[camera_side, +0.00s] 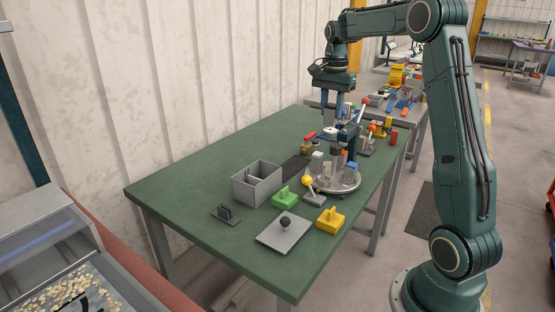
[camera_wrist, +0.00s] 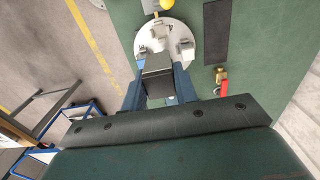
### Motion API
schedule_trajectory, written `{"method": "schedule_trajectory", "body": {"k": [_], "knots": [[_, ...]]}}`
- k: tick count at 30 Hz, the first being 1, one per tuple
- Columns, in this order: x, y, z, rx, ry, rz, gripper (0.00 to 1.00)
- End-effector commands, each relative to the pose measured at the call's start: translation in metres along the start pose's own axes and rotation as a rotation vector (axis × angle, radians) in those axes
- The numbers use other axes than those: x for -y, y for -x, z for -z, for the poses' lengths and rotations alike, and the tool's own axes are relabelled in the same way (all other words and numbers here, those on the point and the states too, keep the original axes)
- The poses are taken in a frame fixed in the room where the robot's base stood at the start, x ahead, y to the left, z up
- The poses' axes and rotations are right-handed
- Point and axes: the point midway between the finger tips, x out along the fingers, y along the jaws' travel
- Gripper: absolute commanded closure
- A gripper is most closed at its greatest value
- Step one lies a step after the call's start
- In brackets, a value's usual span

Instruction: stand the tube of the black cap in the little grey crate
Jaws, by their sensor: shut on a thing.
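The little grey crate (camera_side: 248,190) stands open-topped on the green table, left of the round plate in the side view. My gripper (camera_side: 341,126) is above the far part of the round plate, to the right of the crate and apart from it. In the wrist view my gripper's blue fingers (camera_wrist: 158,90) are shut on a dark, box-shaped thing (camera_wrist: 157,66). It looks like the black-capped tube, but its full length is hidden. The inside of the crate is mostly hidden in the side view.
The round grey plate (camera_side: 335,187) carries several small blocks. Green (camera_side: 285,200) and yellow (camera_side: 330,220) handled blocks, a dark handled piece (camera_side: 226,214) and a grey plate with a dark knob (camera_side: 284,235) lie near the crate. A black mat (camera_side: 295,167) lies behind.

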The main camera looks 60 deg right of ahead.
Motion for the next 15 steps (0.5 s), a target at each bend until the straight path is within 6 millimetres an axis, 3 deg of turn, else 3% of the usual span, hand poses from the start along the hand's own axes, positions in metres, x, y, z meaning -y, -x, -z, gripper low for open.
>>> {"method": "schedule_trajectory", "body": {"k": [10,15], "knots": [[0.003,-0.001,-0.001,0.000,0.001,0.000,0.91],[0.017,-0.008,-0.010,0.000,0.004,0.000,0.91]]}}
